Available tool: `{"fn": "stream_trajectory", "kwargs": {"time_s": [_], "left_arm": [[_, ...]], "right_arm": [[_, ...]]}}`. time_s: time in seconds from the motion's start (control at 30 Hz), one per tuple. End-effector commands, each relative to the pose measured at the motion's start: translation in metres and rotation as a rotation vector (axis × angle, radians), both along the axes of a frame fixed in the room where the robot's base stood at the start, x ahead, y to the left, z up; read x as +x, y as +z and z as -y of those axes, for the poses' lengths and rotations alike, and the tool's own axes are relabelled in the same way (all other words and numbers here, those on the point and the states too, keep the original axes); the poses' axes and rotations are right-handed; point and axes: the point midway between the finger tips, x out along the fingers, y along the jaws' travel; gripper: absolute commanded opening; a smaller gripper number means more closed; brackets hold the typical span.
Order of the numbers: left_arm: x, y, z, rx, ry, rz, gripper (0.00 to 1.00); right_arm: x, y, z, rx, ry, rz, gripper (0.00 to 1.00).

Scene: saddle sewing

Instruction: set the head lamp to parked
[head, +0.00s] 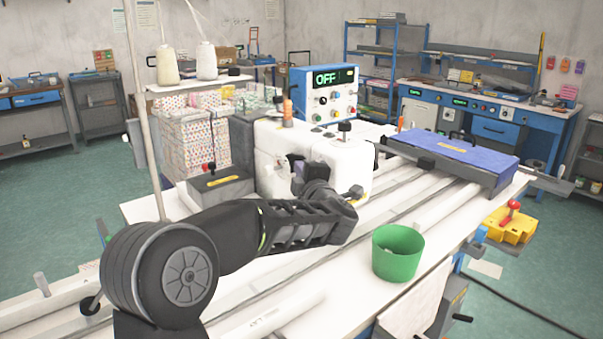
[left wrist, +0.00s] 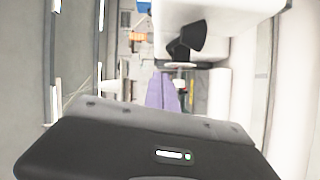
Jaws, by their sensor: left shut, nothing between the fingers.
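The white sewing machine head (head: 335,152) stands mid-table, with a black knob (head: 345,131) on top. My left gripper (head: 298,172) is at its front face, its purple fingers (left wrist: 163,93) shut and empty. In the left wrist view a black flared part (left wrist: 188,40) hangs from a white body just beyond the fingertips. It may be the head lamp, but I cannot tell for sure, nor which position it is in. Whether the fingers touch it is unclear. My arm hides part of the machine's lower front. My right gripper is out of view.
A control box (head: 325,93) reading OFF stands behind the machine. A green bucket (head: 398,255) is at the table's front right, and a blue-purple pad (head: 460,147) lies farther back. Thread cones (head: 206,62) stand on a shelf at left. White rails run along the table.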

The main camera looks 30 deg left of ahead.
Motion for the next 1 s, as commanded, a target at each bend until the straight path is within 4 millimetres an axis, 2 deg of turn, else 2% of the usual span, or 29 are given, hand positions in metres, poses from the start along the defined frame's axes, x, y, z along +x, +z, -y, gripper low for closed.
{"fn": "stream_trajectory", "kwargs": {"time_s": [0.1, 0.33, 0.5, 1.0], "left_arm": [[-0.013, -0.004, 0.024, 0.000, 0.000, -0.003, 0.00], [-0.031, -0.001, 0.056, -0.001, 0.004, -0.002, 0.00], [-0.036, 0.000, 0.063, 0.000, 0.007, -0.004, 0.00], [-0.036, 0.000, 0.063, 0.000, 0.007, -0.004, 0.00]], "right_arm": [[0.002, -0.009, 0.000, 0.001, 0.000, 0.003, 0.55], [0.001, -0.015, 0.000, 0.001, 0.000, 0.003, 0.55], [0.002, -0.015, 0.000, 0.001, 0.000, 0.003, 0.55], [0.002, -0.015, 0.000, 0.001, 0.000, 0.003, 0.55]]}}
